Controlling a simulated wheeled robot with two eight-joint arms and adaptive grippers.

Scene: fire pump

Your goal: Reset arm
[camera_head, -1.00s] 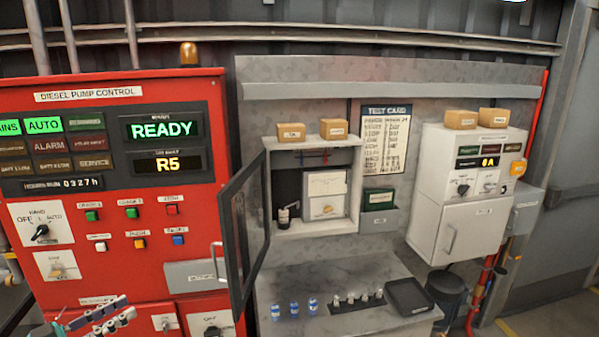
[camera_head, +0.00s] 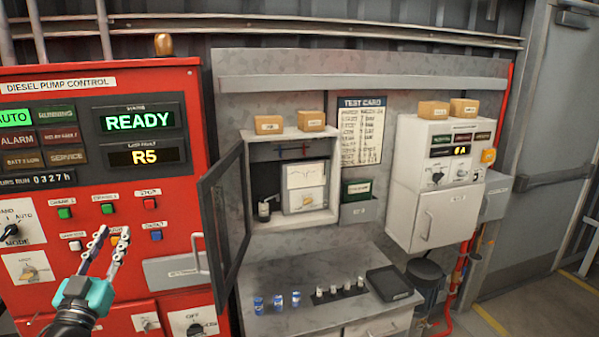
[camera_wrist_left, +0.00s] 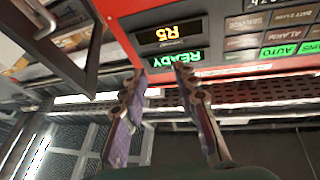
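My left gripper (camera_head: 108,247) is at the lower left of the head view, in front of the red diesel pump control panel (camera_head: 85,235). Its two fingers are apart with nothing between them; they also show apart in the left wrist view (camera_wrist_left: 160,75), where the panel appears upside down. The status display (camera_head: 138,121) reads READY and the display below it (camera_head: 146,157) reads R5. My right gripper is not in view.
A glass-doored cabinet stands open, its dark door (camera_head: 225,230) swung out beside the panel. A grey bench (camera_head: 300,262) holds blue-and-white cylinders (camera_head: 277,302), a dark strip of small parts, and a black tray (camera_head: 389,284). A white cabinet (camera_head: 432,190) hangs at right.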

